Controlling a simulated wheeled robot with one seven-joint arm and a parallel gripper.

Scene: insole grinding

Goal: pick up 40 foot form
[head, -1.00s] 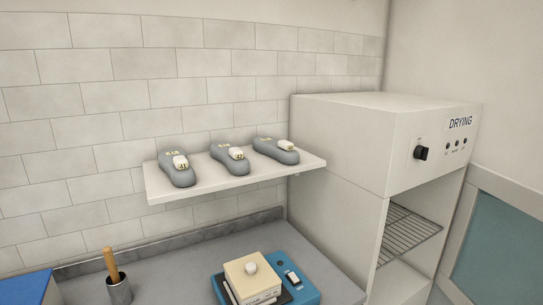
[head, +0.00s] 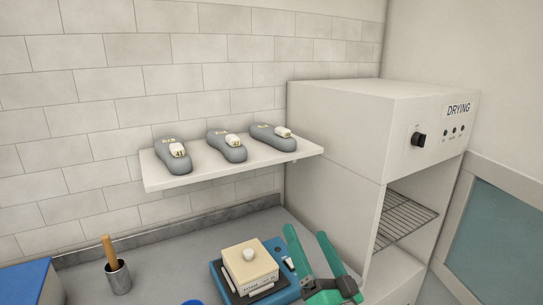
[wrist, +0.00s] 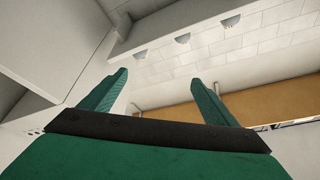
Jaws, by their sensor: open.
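Three grey foot forms with white tags lie in a row on the white wall shelf (head: 160,182). The left one (head: 172,158) has a tag that reads 41. The tags of the middle one (head: 230,150) and the right one (head: 268,138) are too small to read surely, so I cannot tell which is 40. My green gripper (head: 306,234) is open and empty, in front of and below the shelf's right end, with its fingers pointing up. In the wrist view, the gripper (wrist: 160,82) spreads below the shelf, where three rounded ends, likely the forms, show at the edge.
The drying cabinet (head: 345,130) stands close to the shelf's right end. On the counter are a blue scale-like device (head: 290,296) with a cream block (head: 249,268), and a metal cup (head: 118,277) with a wooden handle. Space above the forms is clear.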

